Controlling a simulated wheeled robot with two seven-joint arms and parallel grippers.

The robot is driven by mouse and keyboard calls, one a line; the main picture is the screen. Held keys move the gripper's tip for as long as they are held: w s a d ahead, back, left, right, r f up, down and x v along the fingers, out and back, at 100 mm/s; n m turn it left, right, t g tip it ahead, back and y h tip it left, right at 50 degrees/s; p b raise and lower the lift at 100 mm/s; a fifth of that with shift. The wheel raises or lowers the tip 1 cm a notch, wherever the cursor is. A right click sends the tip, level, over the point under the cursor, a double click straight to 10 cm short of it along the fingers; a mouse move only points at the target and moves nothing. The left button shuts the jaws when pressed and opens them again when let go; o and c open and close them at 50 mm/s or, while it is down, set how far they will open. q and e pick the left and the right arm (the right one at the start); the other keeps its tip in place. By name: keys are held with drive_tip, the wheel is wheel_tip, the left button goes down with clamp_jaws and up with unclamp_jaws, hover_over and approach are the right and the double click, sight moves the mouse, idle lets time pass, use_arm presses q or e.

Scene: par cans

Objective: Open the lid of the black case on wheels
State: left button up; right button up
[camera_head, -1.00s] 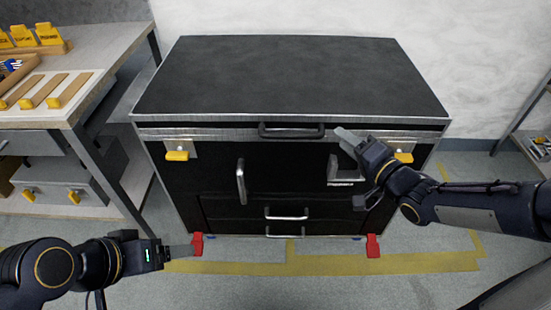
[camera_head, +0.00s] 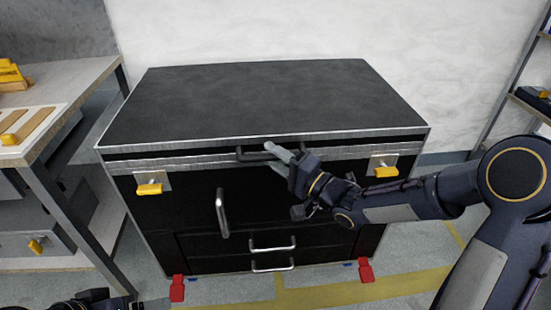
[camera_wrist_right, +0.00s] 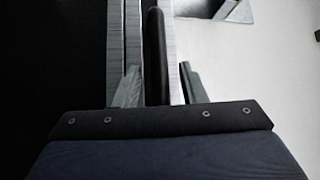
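The black case (camera_head: 190,213) stands ahead, its black lid (camera_head: 260,100) lying flat on top. A dark band shows under the lid's front rim; I cannot tell whether it is a gap. The black lid handle (camera_head: 250,155) is at the front middle. My right gripper (camera_head: 273,157) is at this handle's right part. In the right wrist view, the handle (camera_wrist_right: 155,55) stands between the spread fingers (camera_wrist_right: 162,86), with space on both sides. My left gripper (camera_head: 138,304) is at the bottom left edge, mostly cut off; its opening cannot be made out.
Yellow latches sit at the front left (camera_head: 149,189) and front right (camera_head: 385,172). Red wheel parts (camera_head: 177,288) touch the floor. A workbench (camera_head: 75,85) stands close on the left, shelving (camera_head: 525,105) on the right. A white wall is behind the case.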

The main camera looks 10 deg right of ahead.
clamp_jaws()
idle(0.3)
drive_tip(key=w+r+m+p, duration=0.1)
drive_tip(key=w+r+p, duration=0.3)
drive_tip(key=r+p, duration=0.6)
drive_tip(key=w+r+m+g+h+p, duration=0.1)
drive_tip(key=w+r+p, duration=0.3)
drive_tip(key=r+p, duration=0.7)
drive_tip(key=w+r+m+h+p, duration=0.1)
drive_tip(key=w+r+p, duration=0.3)
drive_tip(key=r+p, duration=0.6)
drive_tip(key=shift+w+r+g+p, duration=0.2)
drive_tip(key=shift+g+p, duration=0.2)
drive_tip(key=shift+p, duration=5.05)
